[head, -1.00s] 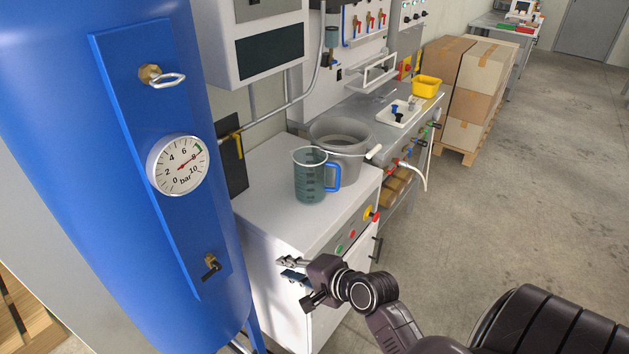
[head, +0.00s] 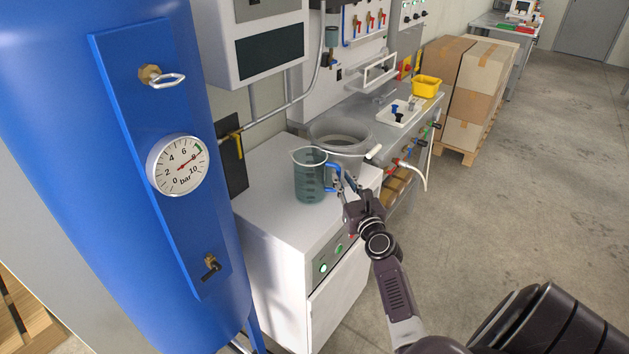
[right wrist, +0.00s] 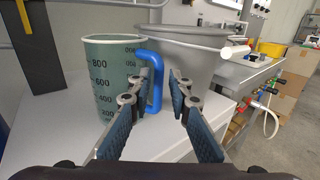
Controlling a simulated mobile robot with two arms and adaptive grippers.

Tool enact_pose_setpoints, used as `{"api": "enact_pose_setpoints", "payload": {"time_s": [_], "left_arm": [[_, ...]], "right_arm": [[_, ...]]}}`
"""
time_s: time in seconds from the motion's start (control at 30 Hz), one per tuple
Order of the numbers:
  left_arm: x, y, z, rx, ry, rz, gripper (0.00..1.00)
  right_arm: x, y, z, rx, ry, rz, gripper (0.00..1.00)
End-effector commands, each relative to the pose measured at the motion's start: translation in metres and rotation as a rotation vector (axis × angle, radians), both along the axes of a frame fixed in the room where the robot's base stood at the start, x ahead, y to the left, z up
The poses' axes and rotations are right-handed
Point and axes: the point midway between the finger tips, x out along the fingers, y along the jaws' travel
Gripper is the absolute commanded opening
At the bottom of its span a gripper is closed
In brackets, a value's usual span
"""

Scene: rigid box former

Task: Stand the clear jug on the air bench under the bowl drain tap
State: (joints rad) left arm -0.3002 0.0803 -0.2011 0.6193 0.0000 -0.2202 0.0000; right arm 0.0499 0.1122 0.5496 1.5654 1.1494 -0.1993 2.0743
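The clear jug (head: 309,178), with dark graduation marks and a blue handle, stands upright on a white cabinet (head: 275,210). It shows at the left of the right wrist view (right wrist: 112,85). My right gripper (head: 343,181) is open at the handle side. In the right wrist view its fingers (right wrist: 163,82) lie either side of the blue handle, apparently apart from it. The air bench (head: 362,108) appears to be the grey worktop beyond the bucket. A small bowl (head: 331,38) with a tap (head: 328,62) under it hangs on the wall panel. My left gripper is not in view.
A grey bucket (head: 348,166) with a white grip on its bail stands close behind and right of the jug. A white tray (head: 397,116) and yellow bin (head: 426,87) sit on the bench. A blue tank (head: 150,250) stands at left. Floor at right is clear.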

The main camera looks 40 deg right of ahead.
Motion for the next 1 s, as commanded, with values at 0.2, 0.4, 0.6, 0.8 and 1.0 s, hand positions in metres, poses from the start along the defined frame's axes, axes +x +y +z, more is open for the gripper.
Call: {"api": "enact_pose_setpoints", "payload": {"time_s": [0.2,0.4,0.6,0.8,1.0], "left_arm": [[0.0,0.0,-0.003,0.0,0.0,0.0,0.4],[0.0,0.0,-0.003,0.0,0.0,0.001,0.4],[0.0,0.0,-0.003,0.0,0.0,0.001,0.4],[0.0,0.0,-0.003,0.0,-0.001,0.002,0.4],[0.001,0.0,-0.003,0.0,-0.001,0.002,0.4]], "right_arm": [[0.03,-0.011,0.0,-0.003,0.001,0.002,0.18],[0.036,-0.013,0.0,-0.002,0.002,0.002,0.18],[0.036,-0.013,0.0,-0.003,0.002,0.002,0.09],[0.036,-0.012,0.0,-0.003,0.002,0.002,0.0],[0.036,-0.013,0.0,-0.003,0.001,0.002,0.0]]}}
